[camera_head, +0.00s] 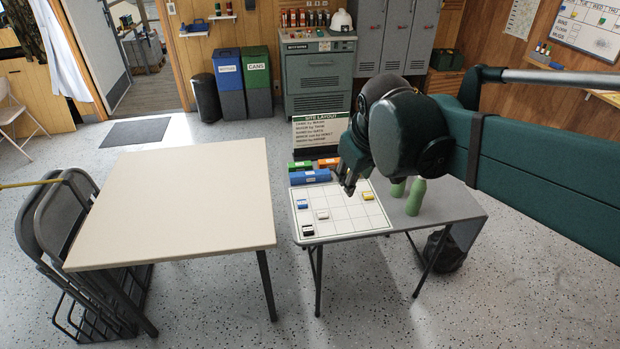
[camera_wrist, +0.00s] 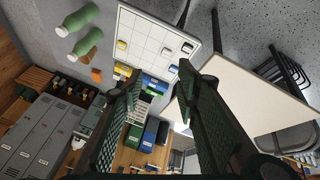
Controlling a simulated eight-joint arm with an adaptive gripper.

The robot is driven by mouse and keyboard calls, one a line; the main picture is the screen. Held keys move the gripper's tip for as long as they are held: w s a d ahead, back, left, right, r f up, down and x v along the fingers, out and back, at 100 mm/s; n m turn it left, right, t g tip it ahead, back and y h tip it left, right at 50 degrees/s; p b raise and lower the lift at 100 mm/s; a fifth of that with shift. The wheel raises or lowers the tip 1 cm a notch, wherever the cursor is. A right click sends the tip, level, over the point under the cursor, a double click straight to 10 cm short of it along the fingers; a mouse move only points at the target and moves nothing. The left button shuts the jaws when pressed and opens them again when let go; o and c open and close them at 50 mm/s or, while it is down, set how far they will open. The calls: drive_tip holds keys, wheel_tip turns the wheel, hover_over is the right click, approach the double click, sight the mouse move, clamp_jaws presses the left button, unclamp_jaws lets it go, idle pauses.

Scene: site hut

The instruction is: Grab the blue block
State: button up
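A small blue block (camera_head: 302,204) sits on the left side of a white gridded board (camera_head: 345,222), which lies on the grey table. The block also shows in the wrist view (camera_wrist: 173,69), near the board's lower right corner. My gripper (camera_head: 348,188) is above the board's far side, to the right of the blue block and apart from it. In the wrist view my gripper (camera_wrist: 160,84) has its two fingers spread wide, with nothing held between them.
A white block (camera_head: 322,215), a black-and-white block (camera_head: 308,230) and a yellow block (camera_head: 367,196) also sit on the board. Blue (camera_head: 310,177), green and orange trays stand behind it. Green bottles (camera_head: 416,196) stand at right. A beige table (camera_head: 175,200) is at left.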

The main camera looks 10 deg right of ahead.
drive_tip(key=w+n+g, duration=0.2)
drive_tip(key=w+n, duration=0.2)
drive_tip(key=w, duration=1.1)
drive_tip(key=n+g+h+p, duration=0.2)
drive_tip(key=n+g+h, duration=0.15)
drive_tip(key=n, duration=0.55)
hover_over(310, 173)
drive_tip(key=a, duration=0.3)
wheel_tip(310, 173, down, 28)
drive_tip(key=shift+s+d+f, duration=0.1)
drive_tip(key=shift+d, duration=0.05)
drive_tip(key=shift+f+n, duration=0.3)
drive_tip(key=shift+f, duration=0.1)
drive_tip(key=shift+b+x, duration=0.4)
drive_tip(key=shift+x, duration=0.9)
